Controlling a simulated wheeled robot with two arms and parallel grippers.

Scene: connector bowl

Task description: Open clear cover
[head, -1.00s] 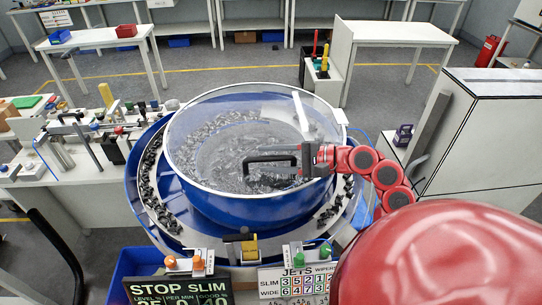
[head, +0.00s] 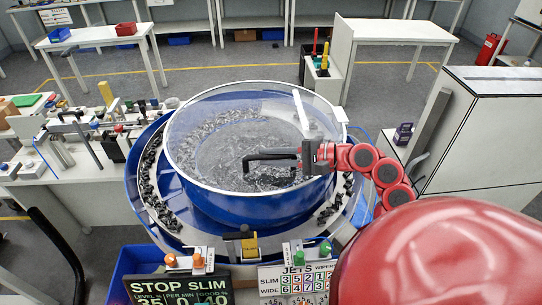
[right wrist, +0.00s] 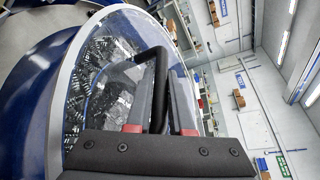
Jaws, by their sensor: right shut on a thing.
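The round clear cover (head: 205,135), with a pale rim, lies over the blue bowl (head: 235,212). Many small dark parts show through it. A black bar handle (head: 268,156) stands on the right half of the cover. My right gripper (head: 302,155) comes in from the right and is shut on the handle. In the right wrist view, the handle (right wrist: 160,80) runs between the two fingers of my right gripper (right wrist: 162,65), with the clear cover beyond. I cannot tell whether the cover's rim touches the bowl all around. My left gripper is not in view.
A ring track (head: 160,205) with dark parts runs around the bowl. A white bench with fixtures (head: 85,165) stands at left. Control signs (head: 295,280) are in front. A white cabinet (head: 480,135) stands at right. Open floor lies behind the bowl.

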